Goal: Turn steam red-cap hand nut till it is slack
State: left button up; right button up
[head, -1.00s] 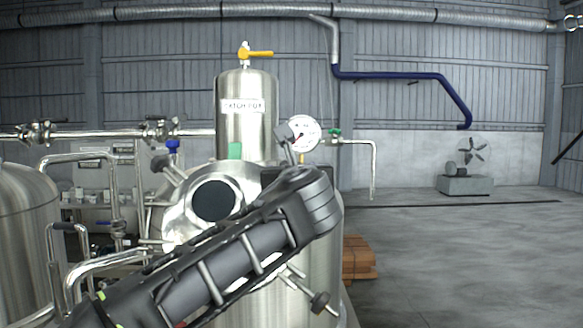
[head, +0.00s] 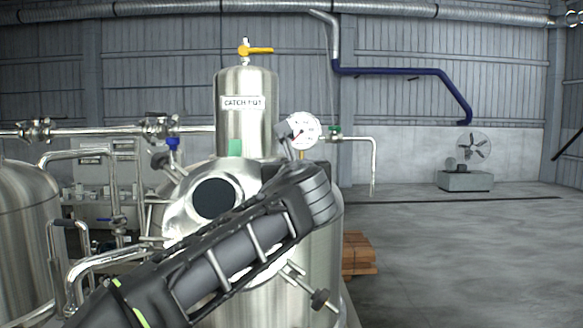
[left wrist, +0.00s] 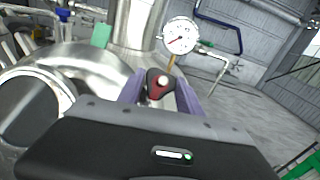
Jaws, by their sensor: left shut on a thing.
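The red-cap hand nut (left wrist: 158,86) shows in the left wrist view as a dark lobed knob with red on it and a pale stud end in its middle. My left gripper (left wrist: 160,93) has its purple fingers on both sides of the nut and is shut on it. In the head view my left arm reaches across the front of the steel tank (head: 325,240), and its wrist hides the nut and the fingers. My right gripper is in neither view.
The catch pot (head: 245,125) with a yellow-handled valve stands behind my wrist. A pressure gauge (head: 303,131) and a green-handled valve (head: 334,131) are close by on the right. Another hand nut (head: 319,299) sticks out low on the tank.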

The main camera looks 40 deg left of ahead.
pick_arm(q)
jog(key=c, duration=0.4)
jog(key=shift+n, duration=0.5)
jog(key=shift+c, duration=0.2)
jog(key=shift+d+n+g+y+p, duration=0.1)
jog(key=shift+n+g+y+p, duration=0.25)
jog(key=shift+n+g+y, duration=0.55)
jog(key=n+g+p, duration=0.1)
jog(key=n, duration=0.2)
jog(key=n+g, duration=0.1)
jog(key=n, duration=0.2)
jog(key=shift+w+d+r+g+y+p, duration=0.1)
jog(key=shift+w+r+g+y+p, duration=0.05)
jog(key=shift+g+y+p, duration=0.2)
jog(key=n+g, duration=0.1)
jog(key=n, duration=0.2)
jog(key=n+g, duration=0.2)
jog(key=n, duration=0.1)
jog(key=shift+d, duration=0.1)
jog(key=shift+r+n+g, duration=0.1)
jog(key=shift+n+g, duration=0.55)
jog(key=shift+n, duration=0.45)
